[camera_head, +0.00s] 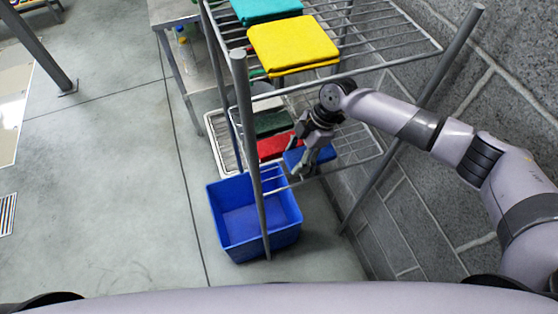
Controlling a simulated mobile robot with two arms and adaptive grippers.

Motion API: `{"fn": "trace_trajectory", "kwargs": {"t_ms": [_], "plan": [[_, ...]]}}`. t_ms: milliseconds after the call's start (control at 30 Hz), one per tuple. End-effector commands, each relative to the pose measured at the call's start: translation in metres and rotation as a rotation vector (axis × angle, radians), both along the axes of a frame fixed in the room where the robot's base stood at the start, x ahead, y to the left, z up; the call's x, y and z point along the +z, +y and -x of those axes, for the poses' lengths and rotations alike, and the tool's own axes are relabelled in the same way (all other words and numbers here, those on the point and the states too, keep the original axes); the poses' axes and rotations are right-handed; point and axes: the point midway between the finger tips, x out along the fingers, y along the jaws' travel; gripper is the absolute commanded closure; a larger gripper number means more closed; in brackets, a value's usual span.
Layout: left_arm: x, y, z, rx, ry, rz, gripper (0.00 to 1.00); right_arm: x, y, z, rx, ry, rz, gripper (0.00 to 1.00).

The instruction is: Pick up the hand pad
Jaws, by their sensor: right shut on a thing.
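Several coloured pads lie on the wire rack; I cannot tell from looks which one is named the hand pad. My right gripper (307,162) reaches in from the right, below the upper shelf. It is shut on a blue pad (325,154) at the lower shelf, and its fingers hide part of that pad. A red pad (272,147) lies just left of the gripper, with a dark green pad (273,122) behind it. A yellow pad (293,44) and a teal pad (264,9) lie on the upper shelf. My left gripper is not in view.
The wire rack (375,43) has grey posts close to my right arm. A stone wall (425,213) stands on the right. An empty blue bin (250,246) is on the floor at the rack's front. A metal table (174,12) stands behind left.

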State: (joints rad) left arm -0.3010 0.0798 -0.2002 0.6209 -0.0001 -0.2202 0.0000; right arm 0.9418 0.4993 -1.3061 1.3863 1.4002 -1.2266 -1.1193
Motion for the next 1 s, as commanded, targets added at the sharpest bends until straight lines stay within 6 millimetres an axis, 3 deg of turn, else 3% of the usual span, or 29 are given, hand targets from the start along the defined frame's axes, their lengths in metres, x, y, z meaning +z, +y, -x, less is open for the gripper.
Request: {"fn": "trace_trajectory", "kwargs": {"t_ms": [33,200,400,633,1000], "plan": [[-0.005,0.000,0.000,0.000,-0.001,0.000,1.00,-0.003,-0.018,-0.006,-0.007,0.001,0.002,0.70],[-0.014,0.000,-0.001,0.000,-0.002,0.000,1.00,-0.004,-0.062,-0.020,-0.006,0.002,0.002,0.70],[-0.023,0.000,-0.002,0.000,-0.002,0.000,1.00,-0.003,-0.095,-0.031,-0.003,0.000,0.000,0.70],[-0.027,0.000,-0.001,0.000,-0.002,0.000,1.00,-0.001,-0.112,-0.036,0.000,0.000,0.000,0.70],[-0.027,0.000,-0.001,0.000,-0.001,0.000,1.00,0.000,-0.115,-0.037,0.001,0.000,0.000,0.70]]}}
